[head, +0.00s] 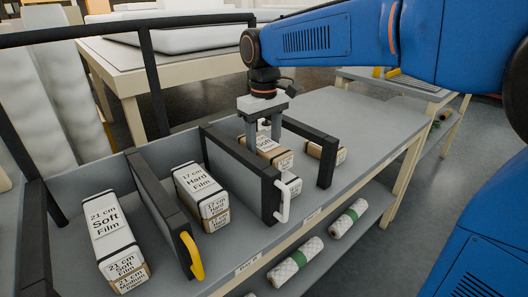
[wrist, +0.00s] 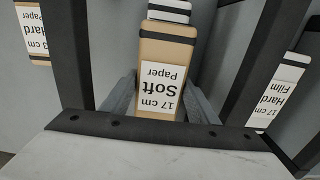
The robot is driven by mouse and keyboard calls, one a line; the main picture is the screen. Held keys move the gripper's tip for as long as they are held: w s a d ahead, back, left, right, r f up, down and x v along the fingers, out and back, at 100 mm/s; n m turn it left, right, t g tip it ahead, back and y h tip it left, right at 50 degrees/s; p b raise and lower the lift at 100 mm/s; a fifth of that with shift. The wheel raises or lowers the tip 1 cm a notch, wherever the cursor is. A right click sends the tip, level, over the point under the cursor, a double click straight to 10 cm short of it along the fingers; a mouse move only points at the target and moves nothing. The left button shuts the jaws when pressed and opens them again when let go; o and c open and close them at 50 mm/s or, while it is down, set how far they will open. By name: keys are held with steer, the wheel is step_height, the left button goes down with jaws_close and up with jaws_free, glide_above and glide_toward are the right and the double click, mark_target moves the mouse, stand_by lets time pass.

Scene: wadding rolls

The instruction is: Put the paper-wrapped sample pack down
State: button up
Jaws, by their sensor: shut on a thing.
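The paper-wrapped sample pack (head: 266,145) is tan with a white label on top. In the wrist view the label on the pack (wrist: 160,88) reads "17 cm Soft Paper", upside down. My gripper (head: 263,136) points down into the bay between two black-framed dividers and is shut on the pack, one finger on each long side. In the wrist view the grey fingers of my gripper (wrist: 160,98) flank it. The pack looks level. Its underside is hidden, so I cannot tell whether it touches what is below.
The divider with the white handle (head: 284,200) stands close left of the pack, another divider (head: 326,160) right. The 17 cm Hard Film pack (head: 196,180) and 21 cm Soft Film pack (head: 108,220) lie left. A tan 13 cm Hard Paper pack (wrist: 36,35) lies beyond the right divider.

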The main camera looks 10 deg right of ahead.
mark_target(264, 144)
steer(key=shift+f, duration=0.9)
steer(key=shift+f, duration=0.15)
steer(key=o, duration=1.1)
steer(key=shift+c, duration=0.2)
step_height(264, 144, up, 12)
steer(key=shift+r, duration=0.15)
